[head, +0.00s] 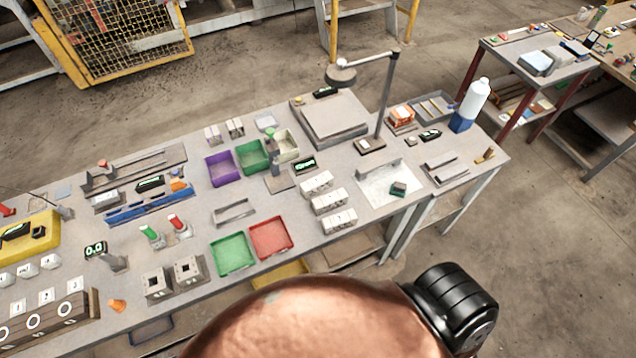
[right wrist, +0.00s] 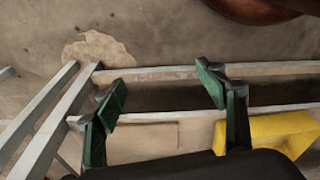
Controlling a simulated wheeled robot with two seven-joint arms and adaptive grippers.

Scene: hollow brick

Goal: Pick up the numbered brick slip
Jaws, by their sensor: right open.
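I cannot make out for certain which piece is the numbered brick slip. In the head view, small white pieces with marks (head: 46,296) sit on a brown block with round holes (head: 40,322) at the lower left; the marks are too small to read. Two grey hollow bricks (head: 157,284) with square openings stand to their right. Several pale slotted blocks (head: 328,201) lie in a row right of the middle. My right gripper (right wrist: 163,86) is open and empty in the right wrist view, over the floor and the table's lower frame. My left gripper is out of view.
A green tray (head: 232,253) and a red tray (head: 270,237) lie near the bench's front edge. A post with an arm (head: 386,95) rises at the back. Grey frame bars (right wrist: 190,72) and a yellow bin (right wrist: 270,130) are below my right gripper.

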